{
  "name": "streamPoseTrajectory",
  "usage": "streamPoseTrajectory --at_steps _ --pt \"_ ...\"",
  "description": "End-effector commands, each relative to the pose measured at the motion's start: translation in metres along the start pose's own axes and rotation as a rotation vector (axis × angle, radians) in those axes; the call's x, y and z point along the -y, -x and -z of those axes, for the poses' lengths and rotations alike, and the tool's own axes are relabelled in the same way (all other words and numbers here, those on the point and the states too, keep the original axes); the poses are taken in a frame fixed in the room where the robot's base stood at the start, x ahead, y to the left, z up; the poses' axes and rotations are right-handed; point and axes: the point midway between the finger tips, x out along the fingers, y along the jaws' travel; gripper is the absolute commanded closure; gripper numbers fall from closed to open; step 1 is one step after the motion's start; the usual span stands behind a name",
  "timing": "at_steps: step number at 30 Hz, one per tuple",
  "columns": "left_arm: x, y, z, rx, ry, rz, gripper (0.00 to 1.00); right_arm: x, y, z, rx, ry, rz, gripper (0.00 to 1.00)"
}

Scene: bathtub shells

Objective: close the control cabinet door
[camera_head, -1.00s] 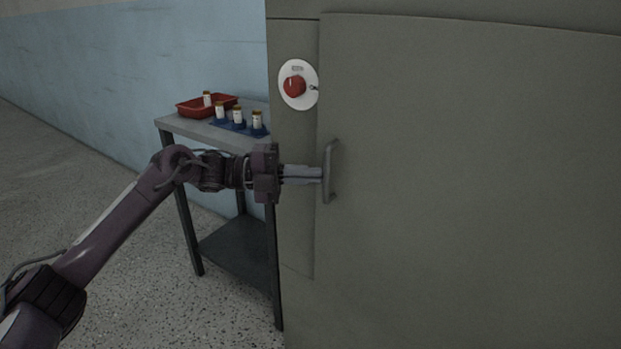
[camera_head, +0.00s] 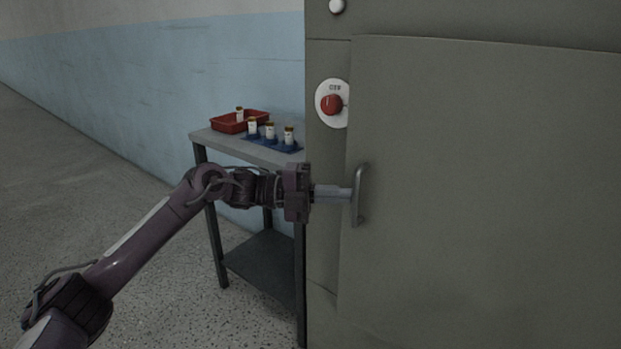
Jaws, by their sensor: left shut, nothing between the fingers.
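The grey-green control cabinet (camera_head: 326,190) fills the right side of the head view. A vertical bar handle (camera_head: 361,195) sits near the door's left edge. My right gripper is not in view.
A grey metal table (camera_head: 215,141) stands left of the cabinet, behind my left arm. It holds a red tray (camera_head: 228,127) and several small bottles on a blue rack (camera_head: 258,140). A red knob (camera_head: 331,104) is on the cabinet. Speckled floor (camera_head: 150,300) is clear at left.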

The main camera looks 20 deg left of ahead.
Motion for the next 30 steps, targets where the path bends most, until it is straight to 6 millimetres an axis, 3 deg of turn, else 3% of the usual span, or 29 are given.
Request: streamPoseTrajectory --at_steps 18,30 --pt "0.004 0.037 -0.068 0.003 -0.002 -0.001 1.0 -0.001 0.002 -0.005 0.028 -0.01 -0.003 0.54" --pt "0.001 0.048 -0.087 0.0 0.0 0.0 1.0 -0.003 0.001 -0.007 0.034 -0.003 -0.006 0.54"
